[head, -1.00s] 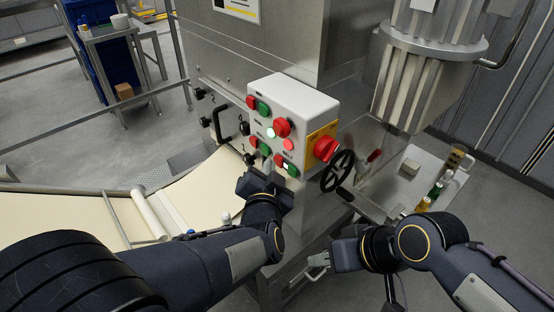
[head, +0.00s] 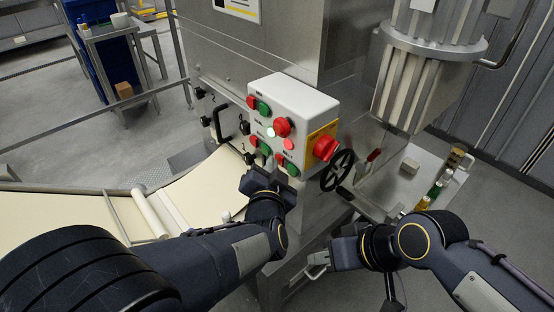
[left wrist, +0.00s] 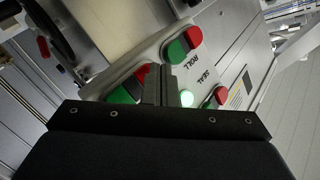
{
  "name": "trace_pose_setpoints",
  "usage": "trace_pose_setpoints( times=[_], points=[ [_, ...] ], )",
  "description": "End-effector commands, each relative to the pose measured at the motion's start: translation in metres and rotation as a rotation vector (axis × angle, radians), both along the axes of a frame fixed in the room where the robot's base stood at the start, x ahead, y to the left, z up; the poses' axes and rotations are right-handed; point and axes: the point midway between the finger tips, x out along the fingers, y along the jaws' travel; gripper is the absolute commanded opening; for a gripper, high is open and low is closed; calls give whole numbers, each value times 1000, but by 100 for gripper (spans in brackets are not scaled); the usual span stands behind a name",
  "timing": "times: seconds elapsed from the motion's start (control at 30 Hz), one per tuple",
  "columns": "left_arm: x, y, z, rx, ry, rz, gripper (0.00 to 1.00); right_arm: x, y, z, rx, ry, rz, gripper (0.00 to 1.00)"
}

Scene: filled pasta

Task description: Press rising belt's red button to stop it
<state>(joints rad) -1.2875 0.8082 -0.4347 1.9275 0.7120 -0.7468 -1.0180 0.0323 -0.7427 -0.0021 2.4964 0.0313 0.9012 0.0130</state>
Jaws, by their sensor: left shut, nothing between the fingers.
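A white control box (head: 290,97) on the steel machine carries several red and green button pairs, a larger red button (head: 282,127) and a red knob (head: 326,148) on yellow. The lower right pair has a red button (head: 280,158) and a green button (head: 292,169); I cannot read which pair is the rising belt's. My left gripper (head: 276,174) is shut and empty, just below that pair. In the left wrist view its fingertips (left wrist: 160,72) overlap a red-and-green pair (left wrist: 125,91); contact is unclear. My right gripper (head: 316,265) hangs low right, its jaw gap unclear.
A black handwheel (head: 337,170) sticks out right of the box. A cream belt (head: 60,215) with a roller (head: 150,213) lies left. A side shelf with small bottles (head: 435,190) stands right. The wrist view shows labels ROLL and SEAL and a lit green lamp (left wrist: 187,98).

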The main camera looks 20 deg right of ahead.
Motion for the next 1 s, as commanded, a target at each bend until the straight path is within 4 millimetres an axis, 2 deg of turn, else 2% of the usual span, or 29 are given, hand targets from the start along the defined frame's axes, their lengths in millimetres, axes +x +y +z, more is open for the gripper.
trace_pose_setpoints(
  times=[0.33,0.63,1.0],
  points=[
    [-1,1,0,-1,-1,-1,0,0,0,0,0,0,0,36],
    [-6,14,0,0,-1,-1,0,0,0,-3,0,0,0,36],
    [-6,17,0,0,-1,-1,0,0,0,-3,0,0,0,36]
  ],
)
